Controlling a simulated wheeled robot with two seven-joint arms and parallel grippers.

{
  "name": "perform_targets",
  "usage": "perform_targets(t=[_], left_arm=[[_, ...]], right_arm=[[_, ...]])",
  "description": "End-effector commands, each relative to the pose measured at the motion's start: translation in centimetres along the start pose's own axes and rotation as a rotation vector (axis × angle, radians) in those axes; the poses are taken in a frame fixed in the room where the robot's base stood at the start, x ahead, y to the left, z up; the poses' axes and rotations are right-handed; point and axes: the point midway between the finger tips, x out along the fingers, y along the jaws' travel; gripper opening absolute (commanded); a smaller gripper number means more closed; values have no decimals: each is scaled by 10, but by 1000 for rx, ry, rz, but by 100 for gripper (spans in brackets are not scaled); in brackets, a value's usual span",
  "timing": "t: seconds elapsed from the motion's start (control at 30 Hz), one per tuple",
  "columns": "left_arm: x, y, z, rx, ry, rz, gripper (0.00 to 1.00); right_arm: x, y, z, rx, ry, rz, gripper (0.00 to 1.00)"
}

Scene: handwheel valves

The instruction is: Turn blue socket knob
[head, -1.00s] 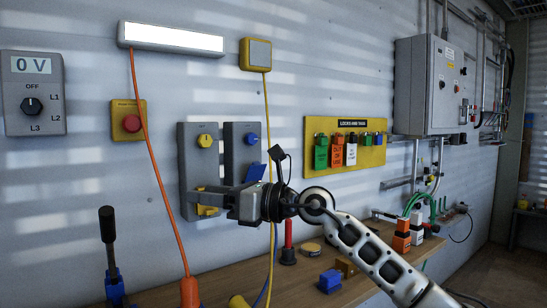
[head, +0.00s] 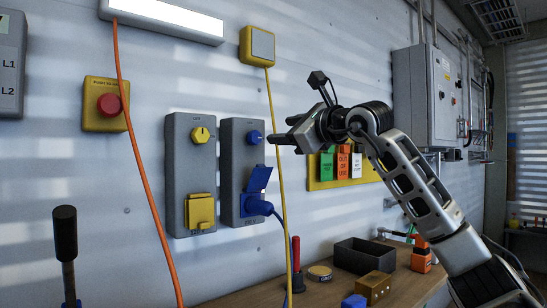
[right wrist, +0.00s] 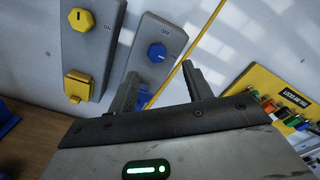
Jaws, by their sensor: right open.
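The blue knob (head: 254,137) sits at the top of the grey blue-socket housing (head: 231,160) on the wall. It shows in the right wrist view (right wrist: 156,53) beside the word OFF, beyond my fingers. The blue socket's lid (head: 259,178) is raised, and a blue plug (head: 259,206) sits below it. My right gripper (head: 279,130) is open and empty, just right of the knob in the head view and apart from it. In the right wrist view the fingers (right wrist: 165,88) are spread, with the knob ahead between them. My left gripper is not in view.
A yellow knob (head: 201,135) and shut yellow socket lid (head: 200,211) are to the left. A yellow cable (head: 276,170) hangs close to my right gripper. A black bin (head: 362,256) and small blocks are on the bench. A lock board (head: 318,172) is behind my arm.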

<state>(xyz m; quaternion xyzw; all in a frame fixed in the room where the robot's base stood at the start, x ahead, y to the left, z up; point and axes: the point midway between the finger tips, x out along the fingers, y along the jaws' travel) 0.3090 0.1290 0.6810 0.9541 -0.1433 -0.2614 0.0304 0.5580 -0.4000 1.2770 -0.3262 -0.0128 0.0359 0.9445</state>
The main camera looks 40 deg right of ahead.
Motion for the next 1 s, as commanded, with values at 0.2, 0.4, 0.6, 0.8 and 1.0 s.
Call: perform_targets(t=[0.2, 0.4, 0.6, 0.8, 1.0], left_arm=[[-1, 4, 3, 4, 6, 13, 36], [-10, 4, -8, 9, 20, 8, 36], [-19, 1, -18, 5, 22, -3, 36], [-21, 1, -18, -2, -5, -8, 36], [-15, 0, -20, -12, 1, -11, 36]], right_arm=[[5, 8, -9, 1, -1, 2, 50], [24, 6, -7, 1, 0, 3, 50], [49, 7, -6, 2, 1, 4, 50], [73, 7, -6, 3, 2, 5, 50], [80, 8, -9, 0, 0, 2, 50]])
